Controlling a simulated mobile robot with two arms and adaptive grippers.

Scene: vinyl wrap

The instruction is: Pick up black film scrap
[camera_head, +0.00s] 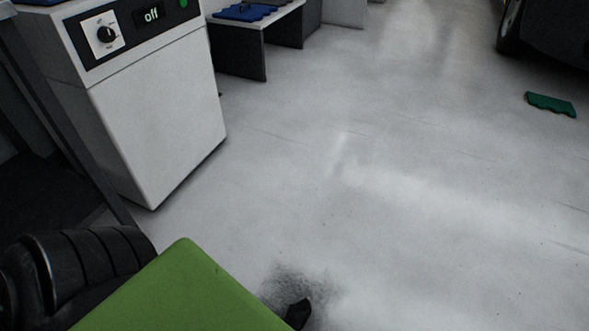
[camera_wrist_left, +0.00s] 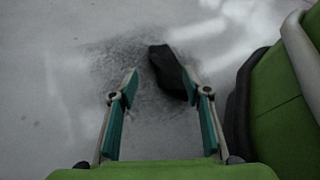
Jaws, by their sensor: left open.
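The black film scrap (camera_head: 298,314) lies on the grey floor at the bottom edge of the head view, partly cut off by the frame and the green panel of my own body. My right gripper is in neither view.
A white machine (camera_head: 160,130) with an "off" display stands at the left. Behind it is a low bench (camera_head: 236,62) with a blue piece (camera_head: 245,12) on top. A green piece (camera_head: 551,104) lies on the floor near a dark car (camera_head: 555,45). The middle floor is clear.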

